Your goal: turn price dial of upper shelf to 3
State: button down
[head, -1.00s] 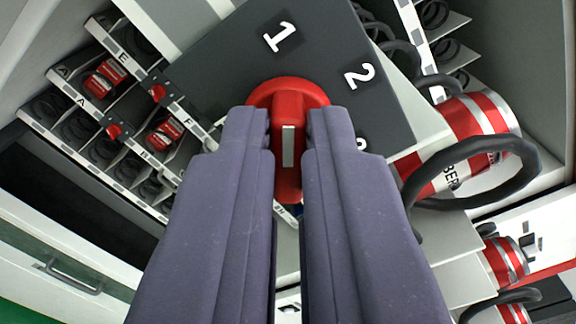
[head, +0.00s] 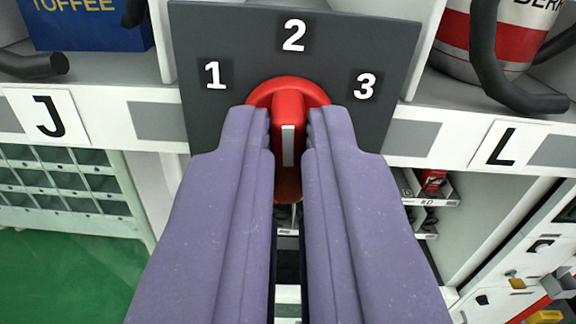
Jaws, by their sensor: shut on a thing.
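The red price dial (head: 288,90) sits on a dark grey plate (head: 230,110) with white numbers 1, 2 and 3. My gripper (head: 288,130) is shut on the dial's grip, with one purple finger on each side. The white line on the dial's grip (head: 288,146) stands upright in the picture, in line with the 2 (head: 293,35) above it. The 1 (head: 213,75) is at the upper left of the dial and the 3 (head: 365,86) at its upper right. The fingers hide the plate's lower edge.
The plate sits on a shelf edge between labels J (head: 48,117) and L (head: 500,144). A blue toffee box (head: 85,25) and a dark coil (head: 30,66) are at the left. A red-and-white can (head: 500,40) stands behind another coil (head: 490,60) at the right.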

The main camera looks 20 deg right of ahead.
jog(key=m+b, duration=0.1)
jog(key=m, duration=0.1)
jog(key=m+b, duration=0.1)
jog(key=m, duration=0.1)
jog(key=m+b, duration=0.2)
jog(key=shift+d+f, duration=0.1)
jog(key=shift+f, duration=0.15)
jog(key=m+b, duration=0.3)
jog(key=m, duration=0.3)
jog(key=shift+m, duration=0.3)
jog(key=shift+b, duration=0.3)
jog(key=c, duration=1.2)
grip_release()
jog(key=shift+s+r, duration=0.1)
jog(key=shift+s, duration=0.05)
jog(key=v, duration=0.7)
jog(key=shift+s, duration=0.25)
jog(key=shift+r+b, duration=0.1)
jog(key=shift+b, duration=0.35)
